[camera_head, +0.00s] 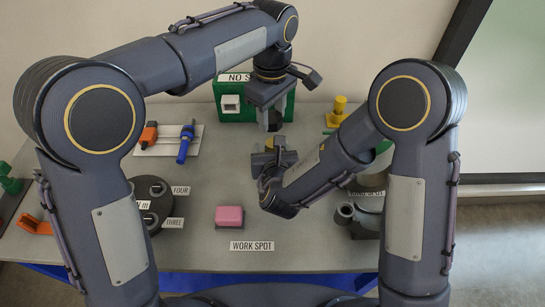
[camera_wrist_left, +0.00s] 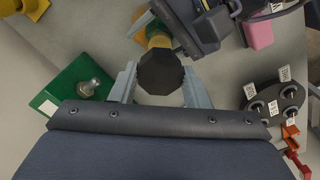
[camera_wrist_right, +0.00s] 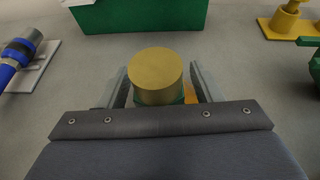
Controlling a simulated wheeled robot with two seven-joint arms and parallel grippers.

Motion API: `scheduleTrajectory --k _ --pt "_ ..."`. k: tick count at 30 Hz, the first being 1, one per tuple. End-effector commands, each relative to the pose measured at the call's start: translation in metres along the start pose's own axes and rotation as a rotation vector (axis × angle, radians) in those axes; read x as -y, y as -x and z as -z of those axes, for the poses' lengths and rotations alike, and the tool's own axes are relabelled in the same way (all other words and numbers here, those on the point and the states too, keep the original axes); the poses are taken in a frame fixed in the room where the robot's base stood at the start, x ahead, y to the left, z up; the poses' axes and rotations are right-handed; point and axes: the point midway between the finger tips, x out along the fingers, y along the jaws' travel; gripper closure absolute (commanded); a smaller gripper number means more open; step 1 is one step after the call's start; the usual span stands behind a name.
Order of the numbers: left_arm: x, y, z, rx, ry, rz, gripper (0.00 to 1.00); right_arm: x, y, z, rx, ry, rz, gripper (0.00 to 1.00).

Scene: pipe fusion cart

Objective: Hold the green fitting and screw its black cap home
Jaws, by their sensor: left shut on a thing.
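My left gripper (camera_head: 270,118) is over the back middle of the table. In the left wrist view its two fingers are shut on the black many-sided cap (camera_wrist_left: 160,73). A yellow cylinder (camera_wrist_left: 158,39) shows just beyond the cap there; whether they touch is hidden. My right gripper (camera_head: 266,172) is below and close to the left one. In the right wrist view its fingers flank the yellow cylinder (camera_wrist_right: 158,75), with some green and orange under it. The fingertips are hidden, so its grip is unclear. The green fitting is mostly hidden.
A green box (camera_head: 287,108) stands behind the grippers. A pink block (camera_head: 229,216) lies near the WORK SPOT label. A black disc with holders (camera_head: 155,190) is at left, near a white plate (camera_head: 160,149) with orange and blue tools. Yellow parts (camera_head: 338,108) stand at right.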

Motion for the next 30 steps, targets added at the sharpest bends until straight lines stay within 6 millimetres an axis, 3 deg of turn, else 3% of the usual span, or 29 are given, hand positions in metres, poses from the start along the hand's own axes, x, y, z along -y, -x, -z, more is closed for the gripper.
scheduleTrajectory --k 2,13,17,25,30 --pt "0.0 0.0 0.0 0.0 0.0 0.0 0.79 0.0 0.0 0.0 0.0 0.0 0.0 0.52" --pt "0.0 0.0 0.0 0.0 0.0 0.0 0.79 0.0 0.0 0.0 0.0 0.0 0.0 1.0" --pt "0.0 -0.002 0.0 0.0 0.0 0.001 0.79 0.0 0.0 0.0 0.0 0.0 0.0 1.0" --pt "0.0 -0.04 -0.001 0.0 -0.001 0.004 0.79 0.0 0.0 0.0 0.0 -0.001 0.0 1.0" --pt "0.0 -0.05 -0.001 -0.001 0.0 0.001 0.79 0.0 0.0 0.0 0.0 -0.001 0.0 1.0"
